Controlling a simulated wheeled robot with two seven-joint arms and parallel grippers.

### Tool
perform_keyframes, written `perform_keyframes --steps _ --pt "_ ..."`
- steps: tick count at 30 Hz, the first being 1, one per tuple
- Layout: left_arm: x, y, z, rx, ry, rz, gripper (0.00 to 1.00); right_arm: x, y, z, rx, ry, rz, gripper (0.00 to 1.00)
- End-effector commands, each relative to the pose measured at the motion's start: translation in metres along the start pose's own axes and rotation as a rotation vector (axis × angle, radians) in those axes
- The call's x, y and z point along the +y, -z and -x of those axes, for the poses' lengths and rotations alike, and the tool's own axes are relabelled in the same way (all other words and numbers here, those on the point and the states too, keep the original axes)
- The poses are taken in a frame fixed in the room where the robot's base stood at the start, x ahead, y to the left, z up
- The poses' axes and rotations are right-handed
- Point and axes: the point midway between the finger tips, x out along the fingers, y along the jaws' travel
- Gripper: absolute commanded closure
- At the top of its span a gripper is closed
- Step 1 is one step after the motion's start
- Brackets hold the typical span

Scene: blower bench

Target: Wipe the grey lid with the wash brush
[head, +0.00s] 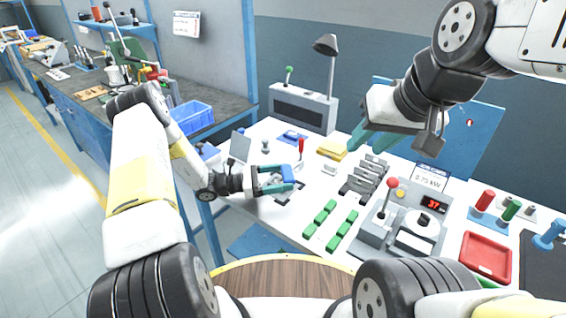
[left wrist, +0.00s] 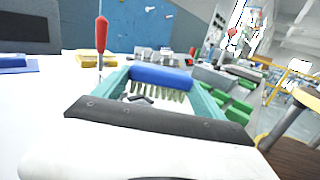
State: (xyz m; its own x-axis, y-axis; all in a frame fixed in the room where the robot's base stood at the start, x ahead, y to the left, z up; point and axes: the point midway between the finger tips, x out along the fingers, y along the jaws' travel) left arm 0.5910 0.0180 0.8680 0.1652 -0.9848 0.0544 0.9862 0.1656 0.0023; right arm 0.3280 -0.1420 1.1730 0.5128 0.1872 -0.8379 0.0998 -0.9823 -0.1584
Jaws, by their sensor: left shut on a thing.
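My left gripper (head: 280,180) is shut on the blue wash brush (head: 287,172), low over the white bench top. In the left wrist view the brush (left wrist: 160,76) sits crosswise between the teal fingers (left wrist: 165,95), pale bristles pointing down. A small dark-edged item (head: 290,192) lies just below the brush, partly hidden. A grey tilted panel (head: 240,146) stands left of the gripper; I cannot tell which of these is the grey lid. My right gripper (head: 367,140) hangs above the back of the bench, its teal fingers pointing down-left; its opening is unclear.
A red-handled tool (head: 301,148) stands behind the brush, near a yellow block (head: 332,148). Green blocks (head: 320,218) lie in rows to the right. A grey control box (head: 400,225) with a red-knobbed lever and a red tray (head: 486,256) are further right.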

Motion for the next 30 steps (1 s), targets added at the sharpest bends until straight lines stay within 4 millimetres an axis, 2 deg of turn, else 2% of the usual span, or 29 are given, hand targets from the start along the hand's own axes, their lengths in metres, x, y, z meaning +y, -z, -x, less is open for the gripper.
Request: perform_keyframes --steps 12,30 --pt "0.0 0.0 0.0 0.0 0.0 0.0 0.51 0.0 0.0 0.0 0.0 0.0 0.0 0.64" --pt "0.0 0.013 0.001 0.0 0.0 0.001 0.51 0.0 0.0 0.0 0.0 0.0 0.0 0.64"
